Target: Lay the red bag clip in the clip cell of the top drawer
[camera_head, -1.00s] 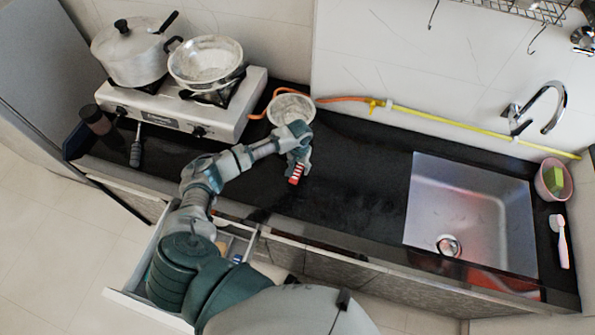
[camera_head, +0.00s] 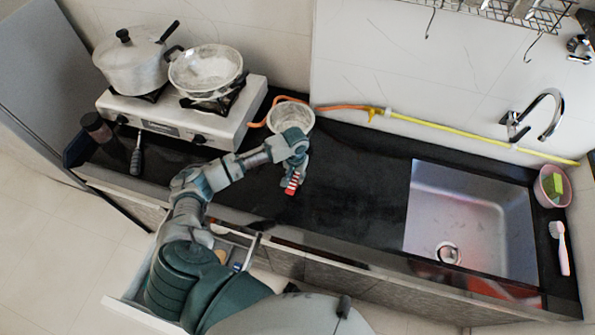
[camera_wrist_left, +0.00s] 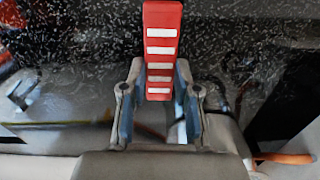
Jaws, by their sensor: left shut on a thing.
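The red bag clip (camera_head: 292,183) with white stripes is in my left gripper (camera_head: 294,172), over the black counter below the metal bowl. In the left wrist view the clip (camera_wrist_left: 161,45) points up between the two fingers of my left gripper (camera_wrist_left: 160,95), which are shut on its lower end. The top drawer (camera_head: 143,311) stands pulled out below the counter's front edge. My left arm covers much of it, and only a few small things inside show. I cannot make out the clip cell. My right gripper is not in view.
A two-burner stove (camera_head: 182,124) with a pot (camera_head: 133,66) and a pan (camera_head: 205,73) stands at the back left. A metal bowl (camera_head: 291,117) sits behind the gripper. The sink (camera_head: 470,220) is at right. The counter (camera_head: 355,180) between is clear.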

